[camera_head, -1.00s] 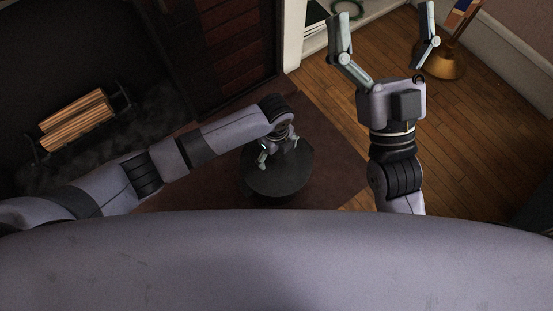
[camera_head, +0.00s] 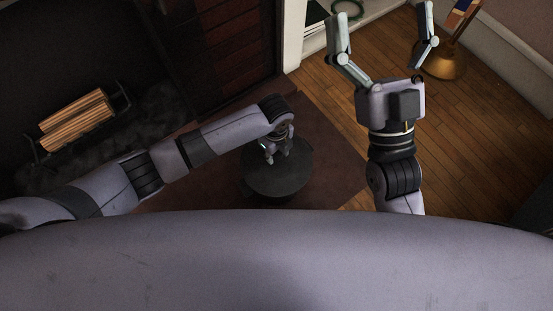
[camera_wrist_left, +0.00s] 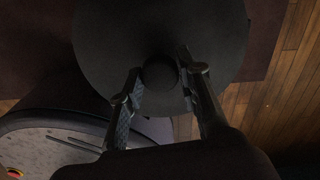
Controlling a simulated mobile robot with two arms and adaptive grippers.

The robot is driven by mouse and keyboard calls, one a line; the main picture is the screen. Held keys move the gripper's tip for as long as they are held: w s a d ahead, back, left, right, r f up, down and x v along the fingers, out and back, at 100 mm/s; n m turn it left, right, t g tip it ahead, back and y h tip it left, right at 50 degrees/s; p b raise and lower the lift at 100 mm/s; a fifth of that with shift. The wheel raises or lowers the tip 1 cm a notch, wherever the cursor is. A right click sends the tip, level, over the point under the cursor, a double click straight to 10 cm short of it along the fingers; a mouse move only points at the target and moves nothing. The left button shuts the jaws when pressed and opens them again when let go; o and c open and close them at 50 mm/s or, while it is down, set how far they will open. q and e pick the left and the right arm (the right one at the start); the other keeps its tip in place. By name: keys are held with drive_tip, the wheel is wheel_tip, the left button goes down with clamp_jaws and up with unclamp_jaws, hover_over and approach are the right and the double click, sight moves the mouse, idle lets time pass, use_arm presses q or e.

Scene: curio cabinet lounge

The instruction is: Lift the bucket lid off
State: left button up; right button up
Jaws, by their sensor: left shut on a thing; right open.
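The bucket lid (camera_head: 284,181) is a dark round disc on the bucket, below my left arm in the head view. In the left wrist view the lid (camera_wrist_left: 110,45) fills the upper middle, with a dark round knob (camera_wrist_left: 160,73) at its centre. My left gripper (camera_head: 278,158) is over the lid; in the wrist view its two fingers (camera_wrist_left: 160,82) are on either side of the knob, shut on it. The lid hides most of the bucket, and I cannot tell any gap between them. My right gripper (camera_head: 385,15) is open and empty, raised over the wood floor at the right.
A log rack (camera_head: 75,118) stands in the dark hearth at left. A dark brown mat (camera_head: 335,180) lies under the bucket. A brass stand (camera_head: 443,62) is on the wood floor at the upper right, behind my right gripper.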

use_arm(q)
drive_tip(key=shift+c, duration=1.2)
drive_tip(key=shift+r, duration=0.1)
use_arm(e)
drive_tip(key=shift+w+f, duration=0.1)
drive_tip(key=shift+w, duration=0.1)
use_arm(q)
drive_tip(key=shift+r+p, duration=0.15)
drive_tip(key=shift+p, duration=0.15)
use_arm(e)
drive_tip(key=shift+w+f+g, duration=0.55)
drive_tip(key=shift+f+g, duration=0.15)
drive_tip(key=shift+f, duration=0.1)
use_arm(q)
drive_tip(key=shift+r, duration=0.15)
use_arm(e)
drive_tip(key=shift+w+a+f+g+h, duration=0.1)
drive_tip(key=shift+w+f+g+h, duration=0.2)
drive_tip(key=shift+w+f+g, duration=0.25)
drive_tip(key=shift+f, duration=0.1)
drive_tip(key=shift+w+f, duration=0.1)
drive_tip(key=shift+f, duration=0.15)
use_arm(q)
drive_tip(key=shift+p, duration=0.3)
use_arm(e)
drive_tip(key=shift+f, duration=0.1)
